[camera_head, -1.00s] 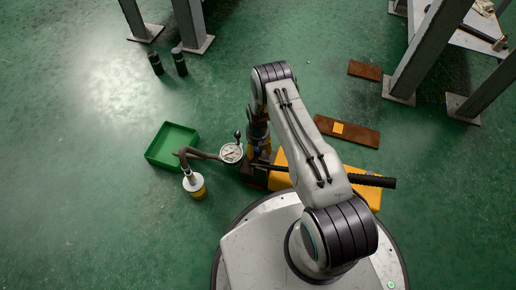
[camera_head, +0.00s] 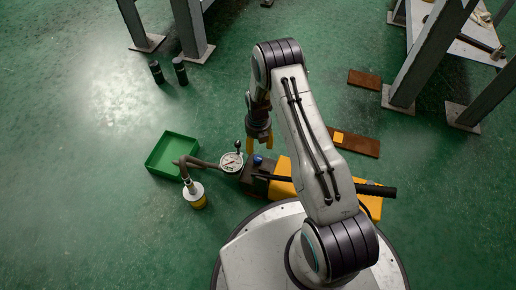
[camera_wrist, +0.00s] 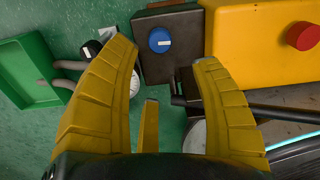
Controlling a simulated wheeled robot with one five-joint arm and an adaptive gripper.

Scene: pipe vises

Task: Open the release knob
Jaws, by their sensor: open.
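A blue round knob (camera_head: 257,160) with a white mark sits on a dark block (camera_head: 254,184) at the left end of a yellow pump unit (camera_head: 284,188). In the wrist view the blue knob (camera_wrist: 159,40) shows clearly, on the dark block (camera_wrist: 178,67), beyond the fingertips and between them in the picture. My gripper (camera_head: 260,148) has yellow fingers, open and empty, just above the knob in the head view. In the wrist view my gripper (camera_wrist: 166,58) has its fingers spread wide. Nothing touches the knob that I can see.
A gauge (camera_head: 231,162) with a black-topped lever (camera_head: 237,144) stands left of the block. A hose runs to a yellow-and-white cylinder (camera_head: 194,194) near a green tray (camera_head: 172,153). A black handle (camera_head: 374,190) lies across the pump. A red button (camera_wrist: 302,36) is on the yellow unit.

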